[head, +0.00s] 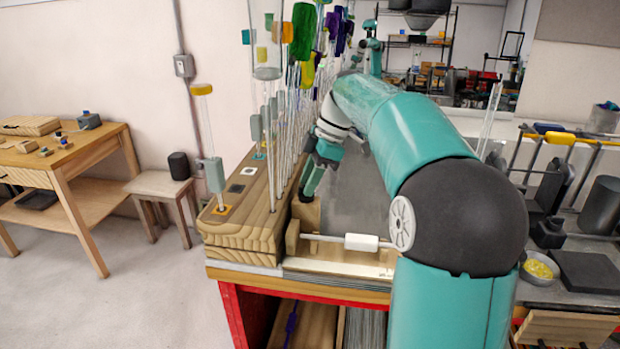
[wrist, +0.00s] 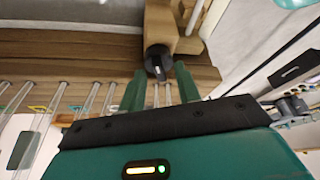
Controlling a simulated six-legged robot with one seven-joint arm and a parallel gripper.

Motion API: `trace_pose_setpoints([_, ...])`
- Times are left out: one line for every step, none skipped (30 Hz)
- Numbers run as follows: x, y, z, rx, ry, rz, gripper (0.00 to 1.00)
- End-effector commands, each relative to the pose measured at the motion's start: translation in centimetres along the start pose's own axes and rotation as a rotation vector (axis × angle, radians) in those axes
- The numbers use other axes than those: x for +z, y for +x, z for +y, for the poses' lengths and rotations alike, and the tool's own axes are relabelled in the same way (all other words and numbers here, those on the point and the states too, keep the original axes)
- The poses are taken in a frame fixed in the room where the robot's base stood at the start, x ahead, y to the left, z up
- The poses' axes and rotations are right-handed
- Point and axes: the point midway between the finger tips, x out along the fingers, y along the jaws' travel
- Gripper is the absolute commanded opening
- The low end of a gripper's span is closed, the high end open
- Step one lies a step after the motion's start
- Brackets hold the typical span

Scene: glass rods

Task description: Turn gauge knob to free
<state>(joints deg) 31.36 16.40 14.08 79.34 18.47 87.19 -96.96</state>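The gauge knob (wrist: 157,60) is a small round black knob on the face of a wooden block (wrist: 165,22) in the wrist view. A light pointer mark or tab shows on it, pointing roughly down the picture. My gripper (wrist: 160,72) has its two green fingers apart, one on each side of the knob's line. I cannot tell whether the fingertips reach around the knob or stop short of it. In the head view my gripper (head: 312,180) is just above the wooden block (head: 306,212) at the bench end; the knob is hidden there.
Several upright glass rods (head: 297,130) with coloured tags stand along the wooden rail (head: 240,228) close left of my gripper. A horizontal rod with a white sleeve (head: 362,242) lies at the bench's front. A grey bench surface (head: 355,185) is clear right of the gripper.

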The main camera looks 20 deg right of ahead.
Motion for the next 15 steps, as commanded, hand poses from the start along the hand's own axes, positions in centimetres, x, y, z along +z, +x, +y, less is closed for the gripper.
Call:
trace_pose_setpoints([-0.01, -0.01, 0.0, 0.0, 0.0, 0.0, 0.33])
trace_pose_setpoints([-0.01, -0.01, 0.0, 0.0, 0.0, 0.0, 0.33])
trace_pose_setpoints([-0.01, -0.02, 0.0, 0.0, 0.0, 0.0, 0.25])
trace_pose_setpoints([-0.01, -0.02, 0.0, 0.0, 0.0, 0.0, 0.19])
trace_pose_setpoints([-0.01, -0.02, 0.0, 0.0, 0.0, 0.0, 0.13])
trace_pose_setpoints([-0.01, -0.02, 0.0, 0.0, 0.0, 0.0, 0.05])
trace_pose_setpoints([-0.01, -0.02, 0.0, 0.0, 0.0, 0.0, 0.0])
trace_pose_setpoints([-0.01, -0.03, 0.0, 0.0, 0.0, 0.0, 0.0])
trace_pose_setpoints([-0.01, -0.03, 0.0, 0.0, 0.0, 0.0, 0.0])
trace_pose_setpoints([-0.01, -0.03, 0.0, 0.0, 0.0, 0.0, 0.0])
trace_pose_setpoints([-0.01, -0.03, 0.0, 0.0, 0.001, 0.0, 0.0])
trace_pose_setpoints([-0.02, -0.04, -0.01, 0.002, 0.005, 0.0, 0.0])
trace_pose_setpoints([-0.02, -0.05, -0.03, 0.006, 0.013, -0.001, 0.0])
trace_pose_setpoints([-0.03, -0.05, -0.05, 0.011, 0.024, -0.001, 0.0])
trace_pose_setpoints([-0.03, -0.06, -0.09, 0.022, 0.049, -0.001, 0.0])
